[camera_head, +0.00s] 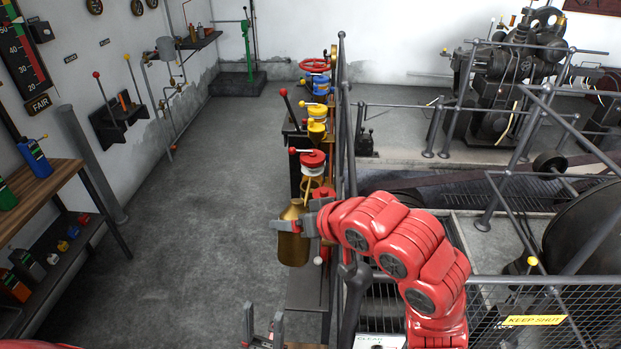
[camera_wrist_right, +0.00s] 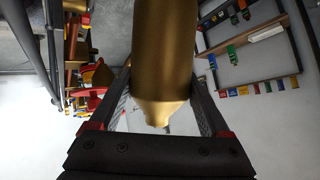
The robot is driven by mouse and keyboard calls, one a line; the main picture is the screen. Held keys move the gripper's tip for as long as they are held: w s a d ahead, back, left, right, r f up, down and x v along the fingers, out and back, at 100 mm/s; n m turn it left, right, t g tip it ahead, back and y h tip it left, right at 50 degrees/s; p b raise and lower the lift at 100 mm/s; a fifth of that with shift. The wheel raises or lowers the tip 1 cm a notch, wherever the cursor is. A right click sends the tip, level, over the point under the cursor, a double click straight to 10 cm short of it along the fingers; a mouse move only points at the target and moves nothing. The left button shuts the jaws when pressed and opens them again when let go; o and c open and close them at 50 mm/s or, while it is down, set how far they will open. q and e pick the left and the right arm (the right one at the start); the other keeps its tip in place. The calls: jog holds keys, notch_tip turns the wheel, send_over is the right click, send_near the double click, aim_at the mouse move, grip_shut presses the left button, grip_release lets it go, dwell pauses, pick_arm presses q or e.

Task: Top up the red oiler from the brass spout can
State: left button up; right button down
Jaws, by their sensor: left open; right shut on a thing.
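The brass spout can (camera_head: 293,248) is held in my right gripper (camera_head: 294,226), whose fingers are shut on its upper body. The can looks about upright, and its thin spout rises toward the red oiler. The red oiler (camera_head: 313,159) has a red lid and stands on the rail bench just beyond the can; whether the spout tip touches it I cannot tell. In the right wrist view the can body (camera_wrist_right: 165,60) fills the middle between the two fingers. My left gripper (camera_head: 263,325) is open and empty at the bottom edge, nearer than the can.
A yellow oiler (camera_head: 317,113) and a blue one (camera_head: 320,84) stand behind the red oiler along the grey railing (camera_head: 343,130). A red handwheel (camera_head: 313,65) is farther back. A wooden shelf (camera_head: 30,195) stands at left. The floor between is clear.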

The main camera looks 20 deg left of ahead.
aim_at(298, 209)
jog(key=shift+r, duration=0.25)
jog(key=shift+r+g+p, duration=0.3)
jog(key=shift+r+p, duration=0.05)
jog(key=shift+p, duration=0.25)
dwell(1.5)
jog(key=shift+r+p, duration=0.2)
jog(key=shift+p, duration=0.2)
jog(key=shift+r+m+g+p, duration=0.25)
jog(key=shift+m+g+p, duration=0.05)
jog(key=shift+p, duration=0.3)
dwell(1.3)
jog(key=shift+w+r+g+p, duration=0.15)
jog(key=shift+r+g+p, duration=0.2)
jog(key=shift+p, duration=0.95)
jog(key=shift+r+h, duration=0.1)
jog(key=shift+h, duration=0.2)
dwell(1.1)
